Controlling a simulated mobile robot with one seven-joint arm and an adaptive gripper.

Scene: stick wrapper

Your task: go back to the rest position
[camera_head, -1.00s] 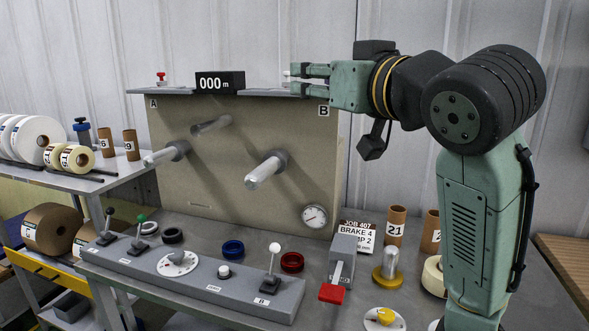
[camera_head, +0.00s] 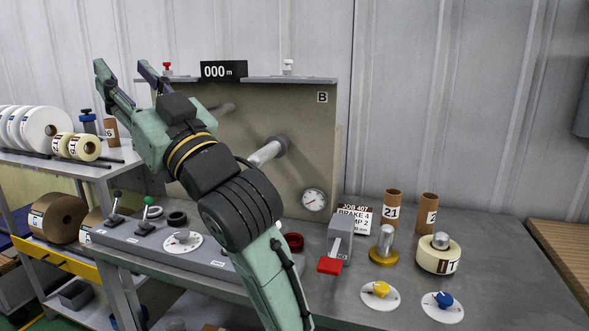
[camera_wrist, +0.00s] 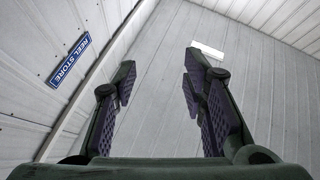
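My gripper (camera_head: 122,82) is raised at the left of the head view, in front of the panel's left side and above the side shelf. Its two fingers point up and stand apart with nothing between them. In the wrist view my gripper (camera_wrist: 162,85) also shows open and empty, with only the corrugated wall behind the fingers. My arm crosses in front of the panel (camera_head: 315,150) and hides its left part, one peg and part of the control strip.
A counter box reading 000 m (camera_head: 222,70) tops the panel beside a red-topped knob (camera_head: 167,69). White reels (camera_head: 35,132) stand on the left shelf. The bench holds a red lever (camera_head: 330,264), a tape roll (camera_head: 438,256) and cardboard tubes (camera_head: 391,208). Bench space at right is free.

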